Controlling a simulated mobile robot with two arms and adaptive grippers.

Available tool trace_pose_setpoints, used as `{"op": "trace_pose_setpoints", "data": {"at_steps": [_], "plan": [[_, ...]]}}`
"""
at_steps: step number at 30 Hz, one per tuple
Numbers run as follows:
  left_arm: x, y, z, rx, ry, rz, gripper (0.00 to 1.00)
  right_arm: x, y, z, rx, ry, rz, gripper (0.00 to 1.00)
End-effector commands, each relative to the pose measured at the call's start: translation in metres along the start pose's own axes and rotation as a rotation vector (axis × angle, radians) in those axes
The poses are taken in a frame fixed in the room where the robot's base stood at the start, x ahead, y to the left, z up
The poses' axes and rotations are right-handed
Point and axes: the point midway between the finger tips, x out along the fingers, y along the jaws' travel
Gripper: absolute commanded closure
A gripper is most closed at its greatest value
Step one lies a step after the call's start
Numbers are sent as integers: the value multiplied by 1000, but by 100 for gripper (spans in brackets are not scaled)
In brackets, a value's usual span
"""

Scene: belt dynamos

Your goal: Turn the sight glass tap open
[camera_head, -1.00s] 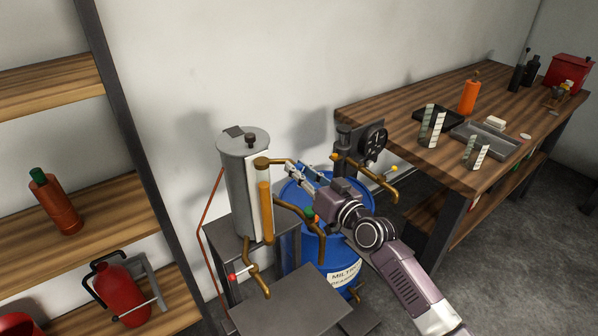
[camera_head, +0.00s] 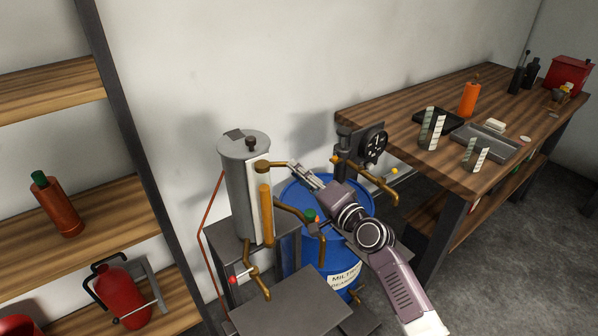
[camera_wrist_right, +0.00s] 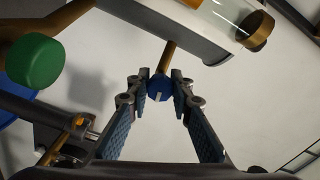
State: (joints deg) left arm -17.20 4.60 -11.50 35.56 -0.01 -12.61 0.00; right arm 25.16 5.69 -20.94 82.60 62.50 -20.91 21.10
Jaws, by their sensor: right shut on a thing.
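A grey cylindrical tank (camera_head: 236,185) stands left of centre, with an amber sight glass (camera_head: 267,212) upright on its side. A brass arm (camera_head: 275,164) runs right from the top of the glass. My right gripper (camera_head: 293,166) is at the end of this arm. In the right wrist view the sight glass (camera_wrist_right: 228,14) is at the top. The blue tap knob (camera_wrist_right: 159,88), with a white mark on its face, ends a brass stem there. My right gripper (camera_wrist_right: 160,92) is shut on this knob, one finger on each side. My left gripper is out of view.
A green-knobbed valve (camera_head: 310,215) sits below my right gripper, in front of a blue drum (camera_head: 328,250). A brass spout (camera_head: 372,180) and gauge (camera_head: 373,143) are to the right. A workbench (camera_head: 400,140) stands at the right, a shelf (camera_head: 95,205) at the left.

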Motion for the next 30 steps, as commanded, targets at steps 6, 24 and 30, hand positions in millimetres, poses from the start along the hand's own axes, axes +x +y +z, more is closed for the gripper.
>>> {"op": "trace_pose_setpoints", "data": {"at_steps": [6, 24, 30], "plan": [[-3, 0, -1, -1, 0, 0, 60, 0, 0, 0, 113, 0, 1, 100], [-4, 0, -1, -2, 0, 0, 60, 0, 1, 0, 184, 0, 1, 100], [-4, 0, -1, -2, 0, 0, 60, 0, 1, 0, 184, 0, 2, 71]]}}
